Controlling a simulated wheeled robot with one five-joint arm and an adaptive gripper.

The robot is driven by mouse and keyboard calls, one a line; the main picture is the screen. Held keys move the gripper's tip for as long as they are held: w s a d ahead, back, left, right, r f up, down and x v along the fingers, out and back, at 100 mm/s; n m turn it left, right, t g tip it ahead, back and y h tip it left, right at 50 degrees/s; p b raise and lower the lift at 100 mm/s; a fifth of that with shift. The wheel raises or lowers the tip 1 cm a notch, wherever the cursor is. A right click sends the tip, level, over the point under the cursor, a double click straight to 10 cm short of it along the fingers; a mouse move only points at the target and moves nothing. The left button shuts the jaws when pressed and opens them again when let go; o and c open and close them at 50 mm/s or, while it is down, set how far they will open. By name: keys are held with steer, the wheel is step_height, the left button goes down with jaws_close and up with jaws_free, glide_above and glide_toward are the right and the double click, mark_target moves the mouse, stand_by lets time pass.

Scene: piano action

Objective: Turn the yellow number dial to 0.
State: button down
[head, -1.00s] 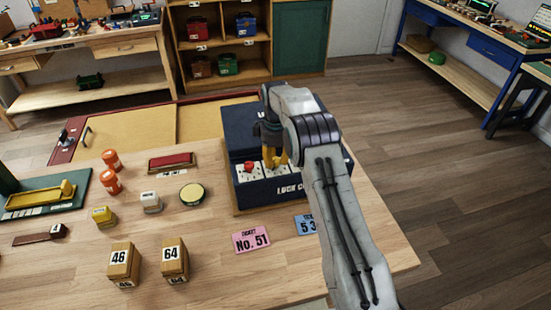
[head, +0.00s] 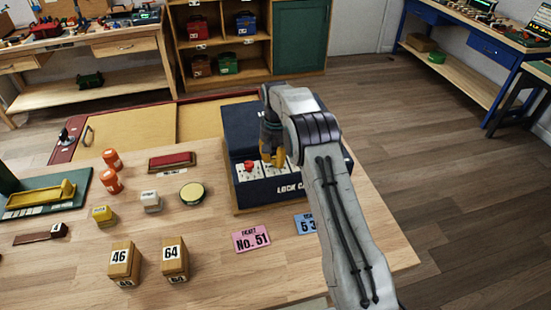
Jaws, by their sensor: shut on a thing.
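The dark blue lock case (head: 290,188) stands on the wooden table with its lid up. A pale panel on it carries dials. A red dial (head: 249,166) shows at the panel's left. My gripper (head: 275,163) is over the panel, just right of the red dial, shut on the yellow number dial (head: 280,158). The gripper and arm cover much of the panel, so the dial's number cannot be read and any dials further right are hidden.
A pink ticket "No. 51" (head: 252,238) and a blue ticket (head: 305,224) lie in front of the case. Number blocks (head: 174,258), a round yellow-topped tin (head: 191,193) and orange bottles (head: 111,181) stand to the left.

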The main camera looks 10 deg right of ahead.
mark_target(276, 159)
steer(key=shift+s+f+m, duration=0.15)
steer(key=shift+f+m, duration=0.1)
steer(key=shift+m, duration=0.35)
steer(key=c, duration=1.4)
jaws_free()
steer(key=o, duration=0.5)
steer(key=shift+r, duration=0.15)
steer(key=shift+r, duration=6)
